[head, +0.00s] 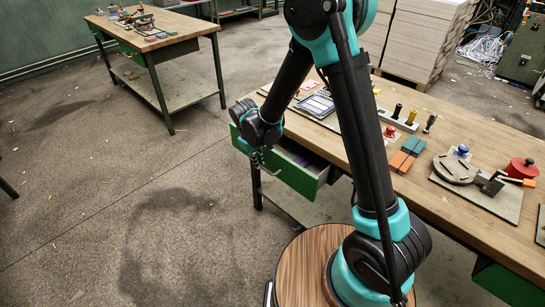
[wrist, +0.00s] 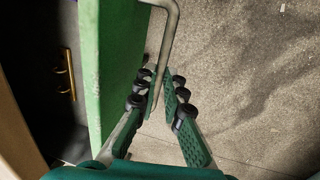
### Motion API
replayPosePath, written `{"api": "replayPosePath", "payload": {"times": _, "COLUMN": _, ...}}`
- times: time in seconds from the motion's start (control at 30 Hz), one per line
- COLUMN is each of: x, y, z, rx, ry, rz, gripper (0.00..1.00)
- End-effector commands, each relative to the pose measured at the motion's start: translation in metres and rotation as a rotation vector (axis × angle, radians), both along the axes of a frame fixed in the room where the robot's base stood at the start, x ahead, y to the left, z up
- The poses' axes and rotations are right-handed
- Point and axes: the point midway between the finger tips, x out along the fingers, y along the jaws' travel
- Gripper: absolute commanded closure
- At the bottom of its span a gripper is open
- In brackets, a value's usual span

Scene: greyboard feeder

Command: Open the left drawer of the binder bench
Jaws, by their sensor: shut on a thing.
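The left drawer (head: 300,181) of the binder bench (head: 440,192) has a green front and stands pulled out from under the worktop, with part of its inside showing. My gripper (head: 259,159) is at the outer face of this drawer. In the wrist view, the green drawer front (wrist: 117,65) stands beside my gripper (wrist: 160,82). The bent grey bar handle (wrist: 167,42) runs down between my fingers, and they are shut on it. The exact finger contact is partly hidden by the black pads.
A brass-coloured piece (wrist: 68,75) lies inside the drawer. The worktop carries orange and green blocks (head: 407,154), a red round part (head: 521,168) and a grey round fixture (head: 456,169). Another green drawer (head: 508,286) is at lower right. A second bench (head: 178,27) stands at back left. Floor left of the drawer is clear.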

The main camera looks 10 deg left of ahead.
Motion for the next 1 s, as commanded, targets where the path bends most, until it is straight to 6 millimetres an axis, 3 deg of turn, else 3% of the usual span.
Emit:
{"api": "replayPosePath", "payload": {"times": 0.3, "x": -0.071, "y": 0.058, "z": 0.000, "rx": 0.001, "ry": 0.001, "rz": 0.008, "gripper": 1.00}}
{"api": "replayPosePath", "payload": {"times": 0.6, "x": -0.128, "y": 0.102, "z": 0.000, "rx": 0.001, "ry": 0.001, "rz": 0.005, "gripper": 1.00}}
{"api": "replayPosePath", "payload": {"times": 0.8, "x": -0.153, "y": 0.121, "z": 0.000, "rx": 0.000, "ry": 0.000, "rz": 0.003, "gripper": 1.00}}
{"api": "replayPosePath", "payload": {"times": 1.0, "x": -0.165, "y": 0.131, "z": 0.000, "rx": -0.001, "ry": 0.001, "rz": 0.001, "gripper": 1.00}}
